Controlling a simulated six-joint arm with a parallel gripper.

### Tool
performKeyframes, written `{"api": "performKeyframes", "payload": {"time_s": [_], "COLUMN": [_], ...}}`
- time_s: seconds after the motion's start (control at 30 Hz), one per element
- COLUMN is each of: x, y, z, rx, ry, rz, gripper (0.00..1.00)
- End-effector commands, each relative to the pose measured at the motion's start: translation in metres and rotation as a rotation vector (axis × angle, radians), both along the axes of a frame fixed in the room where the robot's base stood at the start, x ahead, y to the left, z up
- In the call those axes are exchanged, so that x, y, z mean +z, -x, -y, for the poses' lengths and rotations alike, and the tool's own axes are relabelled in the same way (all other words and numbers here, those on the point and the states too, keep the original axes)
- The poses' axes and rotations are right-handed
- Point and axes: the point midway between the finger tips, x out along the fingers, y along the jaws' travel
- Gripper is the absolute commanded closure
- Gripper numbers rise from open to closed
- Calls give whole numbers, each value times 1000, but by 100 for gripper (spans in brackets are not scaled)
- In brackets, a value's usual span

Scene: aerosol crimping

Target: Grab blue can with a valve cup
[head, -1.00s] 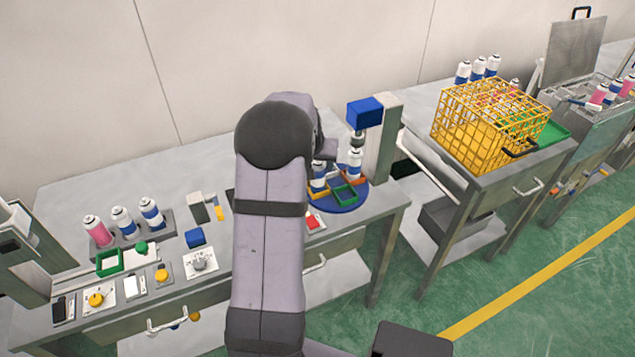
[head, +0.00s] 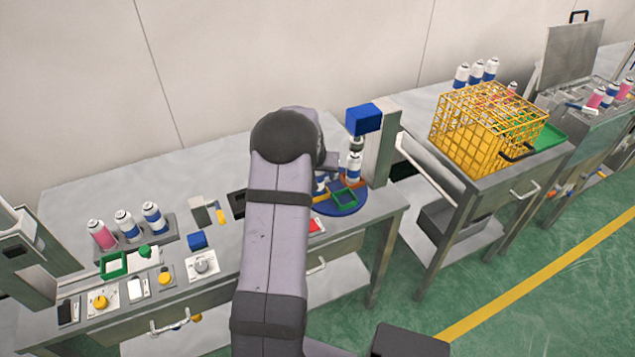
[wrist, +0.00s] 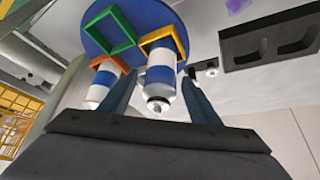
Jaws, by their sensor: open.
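In the wrist view, a white can with a blue band (wrist: 161,76) stands in the yellow holder of the blue turntable (wrist: 144,13), its valve end facing the camera. My gripper (wrist: 160,84) is open, with one finger on each side of this can; I cannot tell whether they touch it. A second blue-banded can (wrist: 104,80) is in the orange holder, just left of the left finger. In the head view, one blue-banded can (head: 354,167) stands under the crimping head (head: 364,118). My arm hides my gripper and most of the other can there.
A rack at the left of the table holds a pink can (head: 102,236) and two blue-banded cans (head: 127,226). The crimper's grey column (head: 386,145) rises behind the turntable. A yellow wire basket (head: 475,135) stands on the right-hand cart. The turntable's green holder (wrist: 107,30) is empty.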

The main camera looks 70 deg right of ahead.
Motion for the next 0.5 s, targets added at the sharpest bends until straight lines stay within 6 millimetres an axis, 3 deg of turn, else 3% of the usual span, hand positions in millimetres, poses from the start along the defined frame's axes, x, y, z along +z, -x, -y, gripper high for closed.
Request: {"api": "performKeyframes", "payload": {"time_s": [0.23, 0.5], "x": [-19, -24], "y": [-1, -2], "z": [11, 14], "rx": [0, 0], "ry": [-1, 1], "rz": [0, 0], "gripper": [44, 44]}}
